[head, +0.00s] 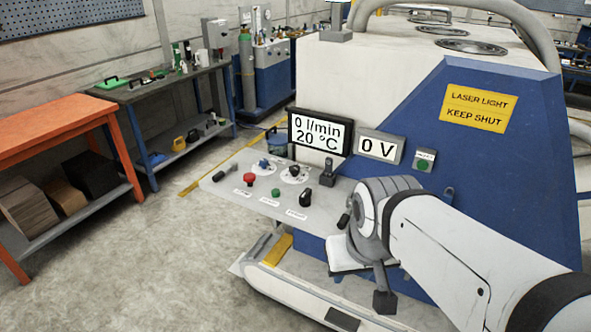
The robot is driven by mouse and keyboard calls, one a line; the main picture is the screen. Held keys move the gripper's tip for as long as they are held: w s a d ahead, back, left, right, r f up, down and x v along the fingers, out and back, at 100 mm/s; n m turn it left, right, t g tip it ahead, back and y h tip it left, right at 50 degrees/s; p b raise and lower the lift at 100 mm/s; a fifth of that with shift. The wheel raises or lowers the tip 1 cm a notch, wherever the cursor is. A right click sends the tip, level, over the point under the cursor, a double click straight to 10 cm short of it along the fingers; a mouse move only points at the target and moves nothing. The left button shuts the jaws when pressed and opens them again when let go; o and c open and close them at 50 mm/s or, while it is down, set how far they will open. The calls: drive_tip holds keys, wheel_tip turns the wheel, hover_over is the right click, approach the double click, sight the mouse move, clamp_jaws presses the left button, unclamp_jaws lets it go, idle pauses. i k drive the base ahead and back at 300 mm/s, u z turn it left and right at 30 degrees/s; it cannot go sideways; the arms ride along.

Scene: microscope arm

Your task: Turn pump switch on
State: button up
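A grey control panel (222,184) juts out from the blue and white machine in the head view. It carries a red button (249,179), a green button (276,193) and a black rotary knob (305,198), each beside a small white label. The labels are too small to read, so I cannot tell which control is the pump switch. The flow display (320,132) reads 0 l/min and 20 °C. My gripper (364,262) is right of the panel's front edge, empty, with dark tips that appear apart. My wrist partly hides it.
A black upright lever (327,173) stands at the panel's back right. A second display (380,148) reads 0 V, with a green button box (425,160) beside it. The floor left of the panel is clear.

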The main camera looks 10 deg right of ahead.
sight(305, 201)
drive_tip(key=u, duration=0.05)
drive_tip(key=i, duration=1)
drive_tip(key=z, duration=0.05)
